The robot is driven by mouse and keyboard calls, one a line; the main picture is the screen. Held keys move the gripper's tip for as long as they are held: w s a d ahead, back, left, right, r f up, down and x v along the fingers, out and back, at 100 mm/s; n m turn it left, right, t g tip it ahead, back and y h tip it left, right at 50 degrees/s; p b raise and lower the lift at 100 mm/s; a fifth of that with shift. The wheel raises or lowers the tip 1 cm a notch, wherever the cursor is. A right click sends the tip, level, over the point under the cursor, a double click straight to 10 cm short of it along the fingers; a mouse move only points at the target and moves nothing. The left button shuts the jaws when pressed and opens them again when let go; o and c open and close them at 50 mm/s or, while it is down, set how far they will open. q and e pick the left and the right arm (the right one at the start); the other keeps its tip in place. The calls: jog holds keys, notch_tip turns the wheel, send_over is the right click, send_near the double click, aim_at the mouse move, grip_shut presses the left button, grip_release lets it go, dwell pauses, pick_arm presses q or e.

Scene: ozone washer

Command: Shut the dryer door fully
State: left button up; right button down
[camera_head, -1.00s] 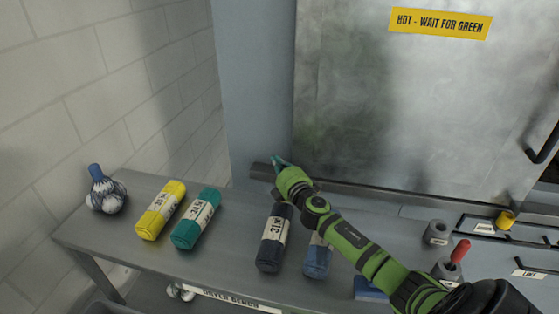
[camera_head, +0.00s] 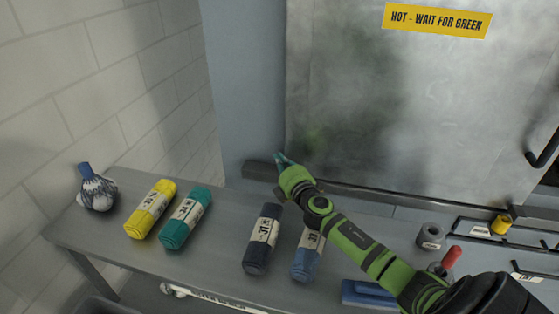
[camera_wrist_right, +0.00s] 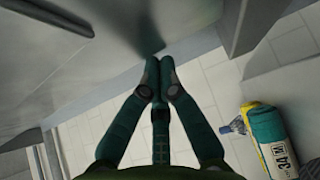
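The dryer door (camera_head: 400,110) is a large grey metal panel with a yellow "HOT - WAIT FOR GREEN" sign (camera_head: 438,20). Its dark handle (camera_head: 545,150) is at the right edge of the head view. In the wrist view the door (camera_wrist_right: 90,70) fills the upper left. I cannot tell whether it is fully shut. My right gripper (camera_head: 282,160) is at the door's lower left edge. In the wrist view its teal fingers (camera_wrist_right: 158,64) are together with nothing seen between them. I cannot tell whether the tips touch the door. My left gripper is out of view.
Below my right arm a grey bench (camera_head: 215,258) holds yellow (camera_head: 151,209), teal (camera_head: 186,218), dark navy (camera_head: 262,239) and blue (camera_head: 308,253) rolls. A tied bundle (camera_head: 97,190) lies at its left end. A red-handled item (camera_head: 451,257) stands close to my arm.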

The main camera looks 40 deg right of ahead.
aim_at(342, 166)
jog(key=s+d, duration=0.3)
jog(key=s, duration=0.1)
jog(key=s+d+b, duration=0.1)
jog(key=s+d, duration=0.3)
jog(key=s, duration=0.1)
jog(key=s+d+b, duration=0.1)
jog(key=s+d, duration=0.3)
jog(key=shift+s+d, duration=0.2)
jog(key=shift+d, duration=0.05)
jog(key=shift+s+d, duration=0.4)
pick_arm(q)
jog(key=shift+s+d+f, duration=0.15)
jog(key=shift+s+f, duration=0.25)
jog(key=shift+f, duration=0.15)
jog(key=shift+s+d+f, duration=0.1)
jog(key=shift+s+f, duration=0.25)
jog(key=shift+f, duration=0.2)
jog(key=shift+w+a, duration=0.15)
pick_arm(e)
jog(key=shift+w, duration=0.1)
